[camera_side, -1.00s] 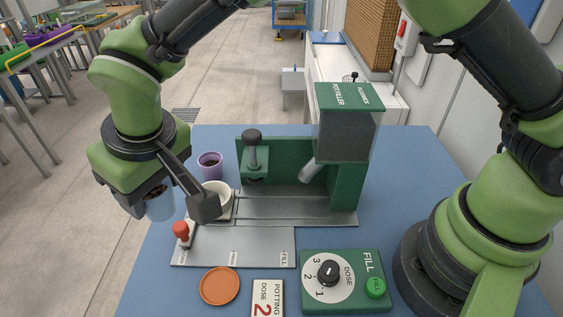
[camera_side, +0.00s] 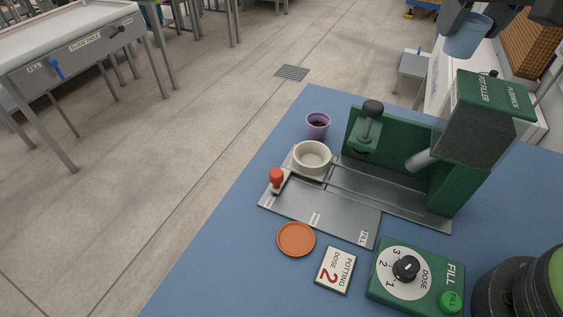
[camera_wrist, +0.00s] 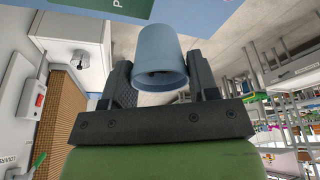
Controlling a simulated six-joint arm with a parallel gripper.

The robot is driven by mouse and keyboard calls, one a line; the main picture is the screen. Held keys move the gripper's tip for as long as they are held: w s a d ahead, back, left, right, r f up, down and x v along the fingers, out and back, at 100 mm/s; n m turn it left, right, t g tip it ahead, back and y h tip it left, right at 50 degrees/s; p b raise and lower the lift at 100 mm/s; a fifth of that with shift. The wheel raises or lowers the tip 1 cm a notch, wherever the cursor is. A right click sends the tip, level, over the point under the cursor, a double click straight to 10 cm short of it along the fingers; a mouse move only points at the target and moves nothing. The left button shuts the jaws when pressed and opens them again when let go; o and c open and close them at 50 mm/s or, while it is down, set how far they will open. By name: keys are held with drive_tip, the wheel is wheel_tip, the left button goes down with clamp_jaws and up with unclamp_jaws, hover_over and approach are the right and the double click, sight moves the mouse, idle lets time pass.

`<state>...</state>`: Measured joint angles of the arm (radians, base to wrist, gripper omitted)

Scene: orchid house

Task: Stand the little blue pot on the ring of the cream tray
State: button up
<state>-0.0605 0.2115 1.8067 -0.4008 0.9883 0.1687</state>
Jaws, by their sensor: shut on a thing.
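The little blue pot (camera_side: 466,37) is high in the upper right of the side view, well above the table and near the top of the green pot filler. My gripper (camera_wrist: 160,66) is shut on it, with a dark finger on either side of the pot in the wrist view (camera_wrist: 158,48). Some dark stuff shows inside its rim. The cream tray (camera_side: 293,166) lies at the left end of the grey metal track, with a raised round cream ring (camera_side: 312,158) on it. The ring looks empty. My gripper is far above and to the right of it.
The green pot filler (camera_side: 483,115) stands right of the tray. A purple pot (camera_side: 318,125) is behind the ring, and a red knob (camera_side: 276,178) is in front. An orange saucer (camera_side: 296,239), a dose card (camera_side: 335,270) and the dial box (camera_side: 417,277) line the front.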

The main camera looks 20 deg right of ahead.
drive_tip(key=w+a+f+n+y, duration=0.1)
drive_tip(key=w+a+f+n, duration=0.15)
drive_tip(key=a, duration=0.55)
drive_tip(key=w+a+f+n, duration=0.2)
drive_tip(key=a+f, duration=0.2)
drive_tip(key=a, duration=0.5)
drive_tip(key=s+a+f+n, duration=0.1)
drive_tip(key=s+a+f, duration=0.1)
drive_tip(key=a+f, duration=0.2)
drive_tip(key=s+a+f+n+y, duration=0.1)
drive_tip(key=s+a+f+n, duration=0.1)
drive_tip(key=a, duration=0.9)
wheel_tip(320, 180, down, 3)
drive_tip(key=shift+s+r, duration=0.2)
drive_tip(key=shift+s, duration=0.4)
drive_tip(key=shift+n, duration=0.25)
wheel_tip(320, 180, down, 10)
drive_tip(key=shift+r, duration=0.2)
drive_tip(key=shift+f, duration=0.1)
